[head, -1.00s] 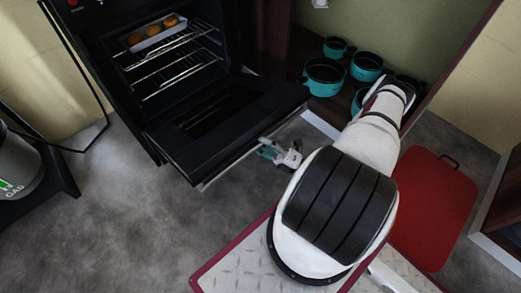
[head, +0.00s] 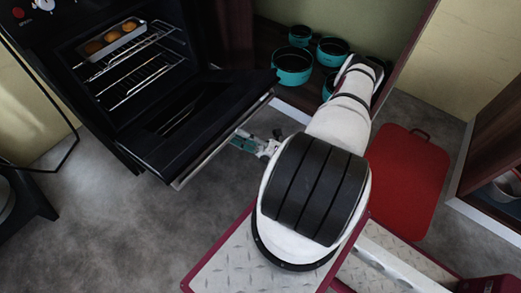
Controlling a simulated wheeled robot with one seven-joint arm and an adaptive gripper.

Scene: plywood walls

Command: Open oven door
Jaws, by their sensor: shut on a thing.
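The black oven (head: 83,52) stands at the left with its front open. Its door (head: 160,148) is folded well down and out from the bottom, inner side and dark window facing up. A pale handle bar (head: 208,158) runs along the door's outer edge. My gripper (head: 243,141) is at that edge, around the middle of the bar, and is shut on the handle. My arm's white links hide part of the wrist, and the fingertips are small and partly hidden by the door edge.
Wire racks (head: 150,83) and a tray of round brown food (head: 116,40) are inside the oven. Teal pots (head: 292,66) stand in an open cabinet to the right. A red board (head: 405,180) lies right of my arm. Grey floor (head: 125,235) is clear in front of the oven.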

